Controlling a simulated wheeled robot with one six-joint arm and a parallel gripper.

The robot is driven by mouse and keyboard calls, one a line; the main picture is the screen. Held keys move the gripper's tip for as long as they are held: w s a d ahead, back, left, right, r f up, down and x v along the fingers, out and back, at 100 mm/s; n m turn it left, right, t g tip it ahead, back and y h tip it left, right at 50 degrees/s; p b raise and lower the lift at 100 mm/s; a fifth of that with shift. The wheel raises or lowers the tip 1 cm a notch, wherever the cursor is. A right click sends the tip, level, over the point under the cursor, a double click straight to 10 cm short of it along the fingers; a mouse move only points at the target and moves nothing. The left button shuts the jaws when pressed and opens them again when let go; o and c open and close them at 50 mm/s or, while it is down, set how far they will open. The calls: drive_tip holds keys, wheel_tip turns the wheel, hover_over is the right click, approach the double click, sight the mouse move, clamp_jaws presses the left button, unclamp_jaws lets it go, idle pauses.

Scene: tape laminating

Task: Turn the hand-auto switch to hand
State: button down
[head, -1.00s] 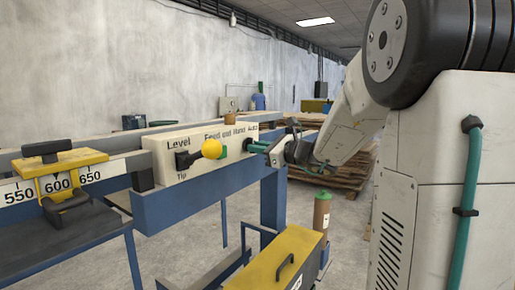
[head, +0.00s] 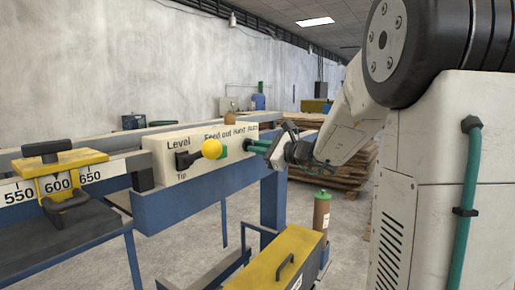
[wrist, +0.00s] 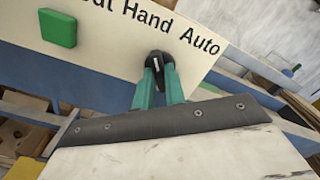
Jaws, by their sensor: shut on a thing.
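The hand-auto switch (wrist: 157,58) is a black knob under the "Hand Auto" lettering on the cream control panel (wrist: 105,62). My gripper (wrist: 158,72) has its green fingers closed around the knob in the wrist view. In the head view my gripper (head: 255,146) reaches the right end of the panel (head: 170,166) from the right. There the fingers hide most of the switch, so its pointing direction is hard to tell.
A green button (wrist: 57,27) sits left of the switch. A lever with a yellow ball (head: 211,148) sticks out at the panel's left part. A blue frame (head: 200,203) runs below the panel. A yellow-topped box (head: 275,262) stands in front.

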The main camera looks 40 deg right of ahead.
drive_tip(key=shift+f, duration=0.1)
drive_tip(key=c, duration=1.5)
unclamp_jaws()
drive_tip(key=shift+o, duration=0.2)
drive_tip(key=v, duration=0.8)
